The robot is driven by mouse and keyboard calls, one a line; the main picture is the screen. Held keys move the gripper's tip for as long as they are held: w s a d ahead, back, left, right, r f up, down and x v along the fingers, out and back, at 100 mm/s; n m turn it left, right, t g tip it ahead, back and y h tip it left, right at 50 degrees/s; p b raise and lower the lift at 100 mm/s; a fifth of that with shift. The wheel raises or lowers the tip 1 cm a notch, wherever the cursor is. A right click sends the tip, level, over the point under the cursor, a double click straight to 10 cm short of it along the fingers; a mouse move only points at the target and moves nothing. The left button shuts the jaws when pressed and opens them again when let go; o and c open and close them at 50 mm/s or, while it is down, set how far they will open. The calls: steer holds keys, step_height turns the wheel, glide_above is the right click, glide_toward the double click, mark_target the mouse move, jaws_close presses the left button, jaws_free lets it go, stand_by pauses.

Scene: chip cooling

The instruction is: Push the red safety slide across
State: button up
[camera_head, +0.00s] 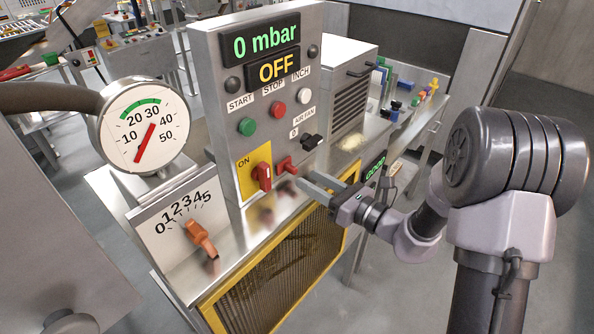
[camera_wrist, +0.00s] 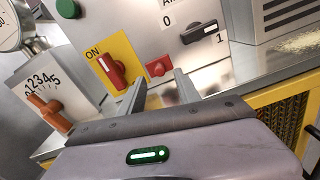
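The red safety slide (camera_head: 285,165) appears to be the small red block low on the grey control panel, just right of the yellow ON plate. In the wrist view the red slide (camera_wrist: 158,67) shows in the gap between my two fingertips. My gripper (camera_head: 306,181) is open and empty, its fingers pointing at the panel just in front of the slide; in the wrist view the open fingers (camera_wrist: 158,77) show on both sides of it. I cannot tell whether a fingertip touches it. A larger red rotary handle (camera_head: 262,176) sits left of the slide on the yellow plate (camera_wrist: 121,48).
An orange lever (camera_head: 202,238) with a 0–5 scale is at lower left. A round gauge (camera_head: 143,126) stands at left. A black switch (camera_head: 312,142) sits right of the slide. Displays read "0 mbar" (camera_head: 266,44) and "OFF" (camera_head: 273,68). A yellow-framed grille (camera_head: 280,270) lies below.

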mark_target(296, 172)
steer(key=x, duration=0.5)
steer(key=shift+w+a, duration=0.1)
steer(key=shift+a, duration=0.05)
jaws_close()
stand_by(1.2)
